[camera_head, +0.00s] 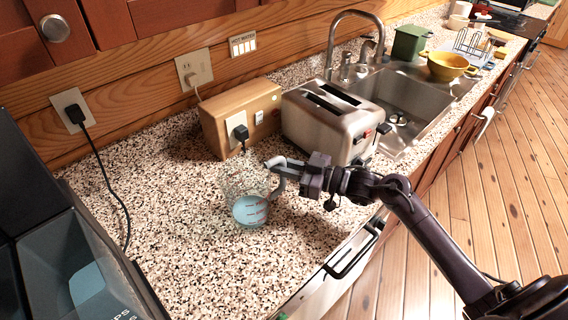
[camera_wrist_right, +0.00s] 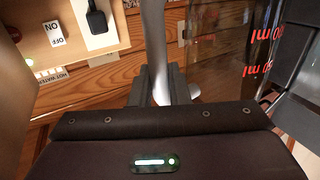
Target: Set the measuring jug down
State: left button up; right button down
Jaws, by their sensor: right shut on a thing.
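The measuring jug (camera_head: 246,207) is clear, with red markings and a pale, bluish-white lower part. It is upright over the speckled counter (camera_head: 180,250), in front of the wooden outlet box. I cannot tell whether its base touches the counter. My right gripper (camera_head: 283,172) comes in from the right and is shut on the jug's pale handle. In the wrist view, the handle (camera_wrist_right: 157,40) stands between the fingers and the jug's clear wall with red markings (camera_wrist_right: 255,45) is at the right. My left gripper is not in view.
A steel toaster (camera_head: 318,125) stands behind my right gripper, beside the wooden outlet box (camera_head: 225,120). The sink (camera_head: 400,100) lies beyond. A black cord (camera_head: 112,190) runs down at the left, near a dark appliance (camera_head: 70,265). Counter in front and left of the jug is clear.

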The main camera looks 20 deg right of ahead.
jog(key=shift+f, duration=0.5)
dwell(0.3)
jog(key=c, duration=1.3)
grip_release()
jog(key=b+v, duration=0.2)
jog(key=v, duration=0.6)
jog(key=shift+b, duration=0.3)
